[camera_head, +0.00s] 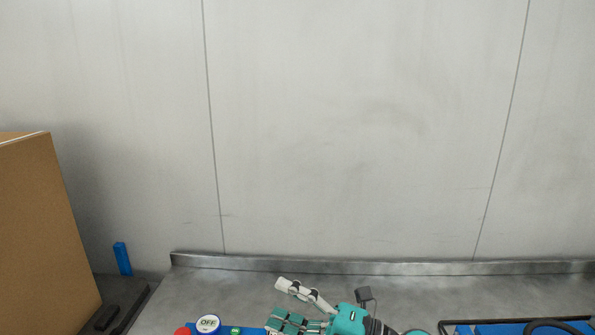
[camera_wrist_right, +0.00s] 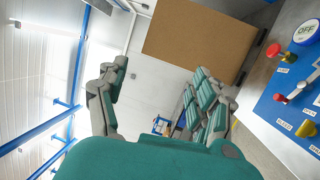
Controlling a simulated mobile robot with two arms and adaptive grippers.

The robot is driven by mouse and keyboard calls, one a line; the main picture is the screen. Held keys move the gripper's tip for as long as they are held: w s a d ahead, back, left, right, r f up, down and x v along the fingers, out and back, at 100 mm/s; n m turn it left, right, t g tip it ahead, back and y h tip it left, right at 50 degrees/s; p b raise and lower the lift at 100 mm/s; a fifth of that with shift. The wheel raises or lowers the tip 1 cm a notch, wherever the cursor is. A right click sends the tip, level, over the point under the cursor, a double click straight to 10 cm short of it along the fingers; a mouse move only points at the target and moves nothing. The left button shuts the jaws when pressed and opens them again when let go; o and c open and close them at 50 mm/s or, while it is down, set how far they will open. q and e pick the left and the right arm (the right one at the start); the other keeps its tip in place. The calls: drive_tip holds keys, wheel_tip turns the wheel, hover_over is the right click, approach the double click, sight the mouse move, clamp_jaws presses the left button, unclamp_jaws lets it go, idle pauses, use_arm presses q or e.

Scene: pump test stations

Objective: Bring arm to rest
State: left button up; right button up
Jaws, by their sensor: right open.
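My right gripper (camera_head: 276,302) is at the bottom middle of the head view, over the grey metal bench top. It is open, with its teal and grey fingers pointing left. The right wrist view shows the two fingers of this gripper (camera_wrist_right: 158,72) spread apart with nothing between them. The gripper is close to a blue control panel (camera_wrist_right: 283,107) but apart from its knobs. My left gripper is in neither view.
A brown box (camera_head: 38,225) stands at the left; it also shows beyond the fingers in the wrist view (camera_wrist_right: 190,40). The panel has an OFF button (camera_head: 208,323) and a red knob (camera_head: 183,331). A bench (camera_head: 200,290) runs along a grey wall. A black hose (camera_head: 552,325) lies at right.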

drive_tip(key=w+d+f+m+t+h, duration=0.25)
drive_tip(key=d+m+t+h, duration=1)
drive_tip(key=m, duration=0.75)
drive_tip(key=s+d+f+m+g+h, duration=0.3)
drive_tip(key=d+f+m+h, duration=0.15)
drive_tip(key=f, duration=0.25)
drive_tip(key=s+d+f+m+g+h, duration=0.3)
drive_tip(key=d+f+m, duration=0.15)
drive_tip(key=f, duration=0.25)
drive_tip(key=s+d+f+m+g+y, duration=0.1)
drive_tip(key=s+f+g, duration=0.45)
drive_tip(key=s, duration=0.45)
drive_tip(key=s+f+g, duration=0.4)
drive_tip(key=s+f, duration=0.2)
drive_tip(key=s, duration=0.4)
wheel_tip(320, 180, down, 34)
drive_tip(key=s+f+g+b, duration=0.1)
drive_tip(key=s+b, duration=0.2)
drive_tip(key=b, duration=0.3)
drive_tip(key=s+d+f+g+b, duration=0.1)
drive_tip(key=s+d+f+b, duration=0.2)
drive_tip(key=s+f, duration=1.2)
wheel_tip(320, 180, down, 3)
drive_tip(key=shift+s+g+b, duration=0.3)
drive_tip(key=shift+b, duration=0.2)
